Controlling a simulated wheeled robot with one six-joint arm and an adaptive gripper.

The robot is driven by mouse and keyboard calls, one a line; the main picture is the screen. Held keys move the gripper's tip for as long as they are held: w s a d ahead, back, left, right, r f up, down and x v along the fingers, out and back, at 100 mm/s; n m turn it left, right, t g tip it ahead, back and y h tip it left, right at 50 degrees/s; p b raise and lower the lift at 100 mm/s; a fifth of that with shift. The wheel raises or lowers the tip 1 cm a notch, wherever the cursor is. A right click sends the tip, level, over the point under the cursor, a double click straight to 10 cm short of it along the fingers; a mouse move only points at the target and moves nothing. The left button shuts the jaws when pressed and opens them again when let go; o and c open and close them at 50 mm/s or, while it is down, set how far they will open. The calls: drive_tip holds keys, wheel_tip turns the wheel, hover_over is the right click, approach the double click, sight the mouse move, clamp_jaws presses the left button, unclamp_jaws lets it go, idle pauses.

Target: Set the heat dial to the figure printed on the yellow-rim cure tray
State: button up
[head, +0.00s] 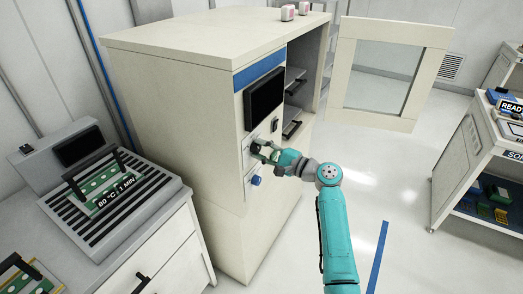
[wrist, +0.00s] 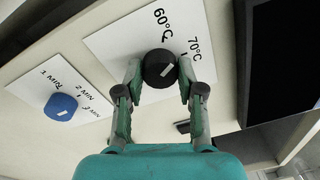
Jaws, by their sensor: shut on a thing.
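The black heat dial (wrist: 158,66) sits on a white plate on the oven front, with 60°C and 70°C printed beside it. My gripper (wrist: 161,78) is shut on the dial, one finger on each side. The dial's white mark slants up and right, roughly toward 70°C; its exact setting is hard to tell. In the head view my gripper (head: 268,153) covers most of the dial. A green cure tray (head: 97,190) with a black handle lies on the slatted rack at left, labelled 80 °C : 1 MIN. Its rim colour is not clear. Another tray (head: 30,283) is cut off at lower left.
A blue dial (wrist: 61,106) with minute marks sits beside the heat dial, and below it in the head view (head: 256,181). The oven (head: 180,110) has its windowed door (head: 385,75) swung open at right. A cart (head: 478,165) stands far right.

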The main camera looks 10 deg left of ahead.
drive_tip(key=n, duration=0.5)
drive_tip(key=shift+n, duration=0.4)
drive_tip(key=shift+g, duration=0.3)
drive_tip(key=o, duration=1.1)
drive_tip(key=shift+o, duration=0.2)
drive_tip(key=v, duration=1.2)
drive_tip(key=shift+f, duration=0.25)
